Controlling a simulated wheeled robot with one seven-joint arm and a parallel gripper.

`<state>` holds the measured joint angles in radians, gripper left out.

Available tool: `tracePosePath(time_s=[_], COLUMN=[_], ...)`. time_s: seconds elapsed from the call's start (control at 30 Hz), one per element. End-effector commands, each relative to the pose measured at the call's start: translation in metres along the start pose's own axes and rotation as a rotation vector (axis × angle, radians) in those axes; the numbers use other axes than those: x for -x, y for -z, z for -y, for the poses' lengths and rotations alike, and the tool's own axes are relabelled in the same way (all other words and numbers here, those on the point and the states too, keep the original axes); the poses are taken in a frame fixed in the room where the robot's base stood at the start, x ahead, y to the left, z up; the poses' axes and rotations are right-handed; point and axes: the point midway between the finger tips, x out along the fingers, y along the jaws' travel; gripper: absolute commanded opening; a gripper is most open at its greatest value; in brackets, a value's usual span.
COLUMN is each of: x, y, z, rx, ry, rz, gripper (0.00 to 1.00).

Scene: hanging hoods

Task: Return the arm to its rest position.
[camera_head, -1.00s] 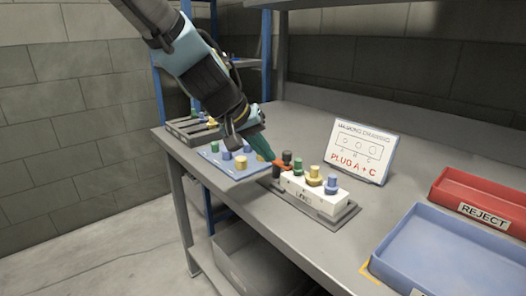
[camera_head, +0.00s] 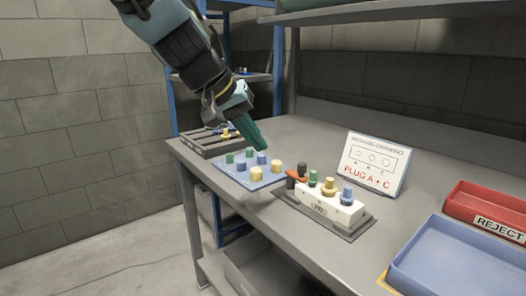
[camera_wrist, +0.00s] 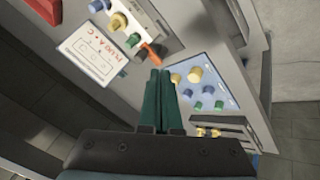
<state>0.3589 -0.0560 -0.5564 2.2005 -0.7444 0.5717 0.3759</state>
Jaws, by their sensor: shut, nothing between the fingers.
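My gripper (camera_head: 252,136) has green fingers that are closed together with nothing between them. It is in the air above the bench, over the blue plug board. In the wrist view the closed fingers (camera_wrist: 158,92) point toward the bench, between the white block and the blue board. My arm comes down from the upper left in the head view.
A blue board (camera_head: 247,174) holds several coloured plugs. A white block (camera_head: 322,205) with plugs and an orange part stands on a grey base. Behind it is a sign (camera_head: 373,163) reading "PLUG A + C". Red (camera_head: 490,207) and blue (camera_head: 455,262) trays sit at right. A shelf overhangs the bench.

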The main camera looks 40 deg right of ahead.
Motion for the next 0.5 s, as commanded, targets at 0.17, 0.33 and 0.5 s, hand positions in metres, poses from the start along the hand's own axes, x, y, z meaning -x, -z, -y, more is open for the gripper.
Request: tracePosePath(time_s=[0.17, 0.33, 0.5], x=[0.0098, 0.0105, 0.0104], y=[-0.0009, -0.0011, -0.0011], z=[-0.001, -0.0011, -0.0011], rx=[0.001, 0.001, 0.001], ry=[0.0, -0.001, -0.001], rz=[0.0, 0.001, 0.001], gripper=[0.0, 0.0, 0.0])
